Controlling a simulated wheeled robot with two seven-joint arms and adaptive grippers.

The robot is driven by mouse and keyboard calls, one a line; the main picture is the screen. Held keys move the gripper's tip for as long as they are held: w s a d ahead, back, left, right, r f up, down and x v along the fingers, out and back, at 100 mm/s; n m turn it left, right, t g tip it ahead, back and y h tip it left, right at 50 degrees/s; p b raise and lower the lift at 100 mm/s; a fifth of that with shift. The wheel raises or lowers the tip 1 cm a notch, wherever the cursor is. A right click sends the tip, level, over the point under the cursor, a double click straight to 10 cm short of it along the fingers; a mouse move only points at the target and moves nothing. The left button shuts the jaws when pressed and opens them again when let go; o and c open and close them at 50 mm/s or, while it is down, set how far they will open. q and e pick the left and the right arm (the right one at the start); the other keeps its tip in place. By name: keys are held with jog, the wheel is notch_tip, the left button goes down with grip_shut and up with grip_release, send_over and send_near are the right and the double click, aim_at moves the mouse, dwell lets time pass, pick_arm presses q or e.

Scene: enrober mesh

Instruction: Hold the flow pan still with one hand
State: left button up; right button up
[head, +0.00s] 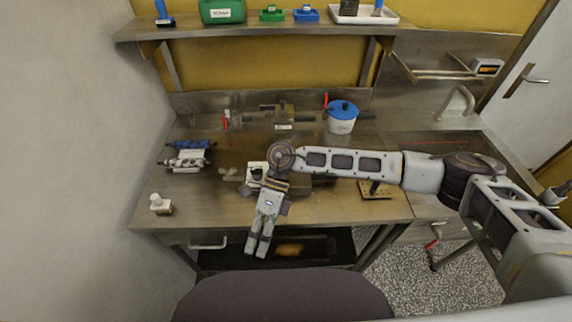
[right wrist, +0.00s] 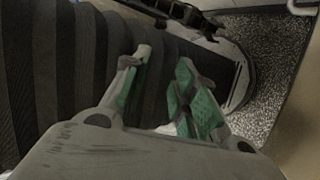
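My right gripper (head: 258,250) hangs at the front edge of the steel bench, pointing down and toward me. In the right wrist view its two green-padded fingers (right wrist: 164,58) stand apart with nothing between them. I cannot clearly identify the flow pan. A low metal piece of equipment (head: 232,174) sits mid-bench, mostly hidden behind my right arm and wrist. A dark tray or shelf (head: 325,248) with a brownish patch lies below the bench front, partly behind the gripper. My left gripper is not in view.
A white pot with a blue lid (head: 342,118) stands at the back. Roller-like parts (head: 187,160) lie at the left, and a small white block (head: 159,204) sits front left. A sink tap (head: 460,100) is at the right. The front-left bench top is mostly clear.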

jog(key=w+d+r+n+t+h, duration=0.1)
jog(key=w+d+t, duration=0.3)
jog(key=w, duration=0.6)
jog(key=w+d+r+n+t+h, duration=0.1)
jog(key=w+d+r+t+h, duration=0.2)
jog(key=w, duration=0.7)
jog(key=r+t, duration=0.1)
jog(key=t, duration=0.1)
jog(key=shift+w+d+r+n+t, duration=0.2)
jog(key=shift+w+d+n+t, duration=0.1)
jog(key=shift+d, duration=0.05)
jog(key=shift+f, duration=0.15)
jog(key=shift+f, duration=5.9)
jog(key=shift+c, duration=0.2)
grip_shut()
